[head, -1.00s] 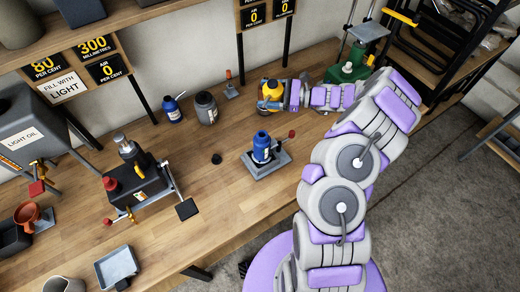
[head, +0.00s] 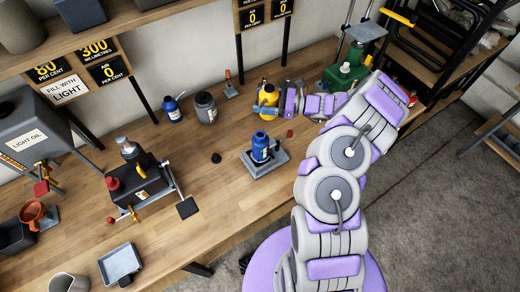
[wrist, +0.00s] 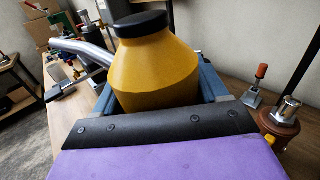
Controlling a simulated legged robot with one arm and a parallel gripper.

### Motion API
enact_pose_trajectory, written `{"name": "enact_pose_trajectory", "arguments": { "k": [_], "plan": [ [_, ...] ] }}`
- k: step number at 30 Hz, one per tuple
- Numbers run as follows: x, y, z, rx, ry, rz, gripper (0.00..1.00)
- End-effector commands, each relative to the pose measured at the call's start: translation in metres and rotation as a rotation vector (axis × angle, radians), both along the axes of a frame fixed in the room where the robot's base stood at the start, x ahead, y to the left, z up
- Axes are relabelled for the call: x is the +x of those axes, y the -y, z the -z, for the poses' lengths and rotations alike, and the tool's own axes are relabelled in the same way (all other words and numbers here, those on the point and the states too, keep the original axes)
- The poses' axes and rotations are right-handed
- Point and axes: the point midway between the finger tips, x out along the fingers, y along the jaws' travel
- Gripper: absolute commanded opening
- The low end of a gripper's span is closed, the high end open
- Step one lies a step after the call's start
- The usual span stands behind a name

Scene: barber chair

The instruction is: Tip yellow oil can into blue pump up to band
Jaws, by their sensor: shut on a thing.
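The yellow oil can (head: 269,96) is at the back of the bench, in the head view. It has a dark cap and looks roughly upright. My gripper (head: 268,107) is shut around the can's body; I cannot tell if its base touches the bench. In the wrist view the can (wrist: 155,72) fills the centre, between the blue-grey jaws, with its black cap at the top. The blue pump (head: 261,147) stands upright on a grey base nearer the front, apart from the can. Its band is too small to make out.
Another blue can (head: 172,109) and a grey jar (head: 206,107) stand left of my gripper. A small black part (head: 216,158) lies left of the pump.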

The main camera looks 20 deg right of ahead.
Motion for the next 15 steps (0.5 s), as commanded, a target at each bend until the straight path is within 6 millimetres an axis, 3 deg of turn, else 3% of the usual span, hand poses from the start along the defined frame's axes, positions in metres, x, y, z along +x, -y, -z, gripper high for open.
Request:
{"name": "enact_pose_trajectory", "arguments": {
  "k": [15],
  "plan": [
    [0.0,-0.002,-0.036,-0.001,0.003,0.0,0.18]
  ]
}}
